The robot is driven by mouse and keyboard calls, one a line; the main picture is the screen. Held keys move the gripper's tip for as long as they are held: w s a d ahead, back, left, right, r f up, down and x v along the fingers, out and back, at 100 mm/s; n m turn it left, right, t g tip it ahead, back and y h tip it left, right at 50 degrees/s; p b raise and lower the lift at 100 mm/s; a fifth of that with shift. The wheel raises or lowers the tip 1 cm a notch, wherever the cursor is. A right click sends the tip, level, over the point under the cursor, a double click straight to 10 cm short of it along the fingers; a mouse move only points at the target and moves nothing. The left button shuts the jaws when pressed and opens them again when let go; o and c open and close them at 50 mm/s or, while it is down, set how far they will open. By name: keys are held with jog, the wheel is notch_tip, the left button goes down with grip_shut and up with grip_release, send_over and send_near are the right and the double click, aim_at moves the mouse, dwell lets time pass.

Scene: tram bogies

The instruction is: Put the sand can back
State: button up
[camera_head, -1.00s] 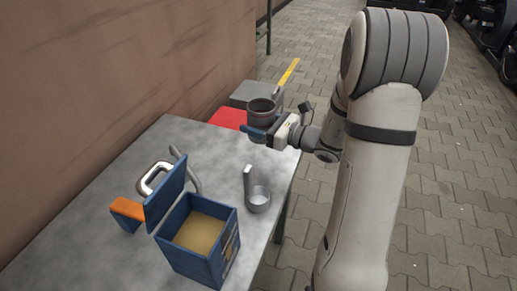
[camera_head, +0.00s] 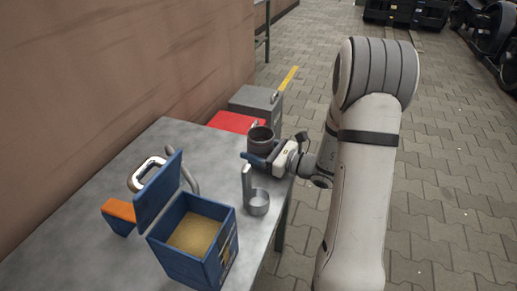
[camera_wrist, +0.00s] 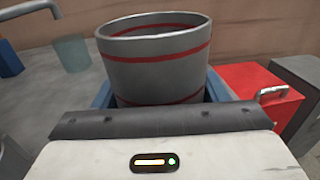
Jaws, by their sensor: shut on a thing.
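The sand can (camera_head: 261,138) is a grey metal cup with an open top. In the wrist view the can (camera_wrist: 155,65) shows red bands around it and fills the upper middle. My gripper (camera_head: 258,158) is shut on the can, with its blue fingers on either side of it. The can is upright, over the far right end of the grey table (camera_head: 120,165). I cannot tell whether its base touches the table. A blue box (camera_head: 185,262) with its lid open holds sand (camera_head: 196,235) at the table's front.
A small grey cup with an upright handle (camera_head: 258,205) stands right of the blue box. An orange-topped block (camera_head: 119,212) and a silver-handled item (camera_head: 147,172) are on the left. A red box (camera_head: 232,121) and a grey box (camera_head: 256,102) stand beyond the table's far end.

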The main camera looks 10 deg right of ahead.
jog(key=o, duration=1)
jog(key=shift+f, duration=0.1)
jog(key=shift+o, duration=0.2)
jog(key=shift+s+d+r, duration=0.1)
jog(key=shift+d+r, duration=0.05)
jog(key=shift+r, duration=0.1)
jog(key=p+v, duration=0.3)
jog(key=v, duration=0.7)
jog(key=shift+s+d, duration=0.1)
jog(key=shift+s, duration=0.05)
jog(key=shift+s+d, duration=0.45)
jog(key=shift+f, duration=0.1)
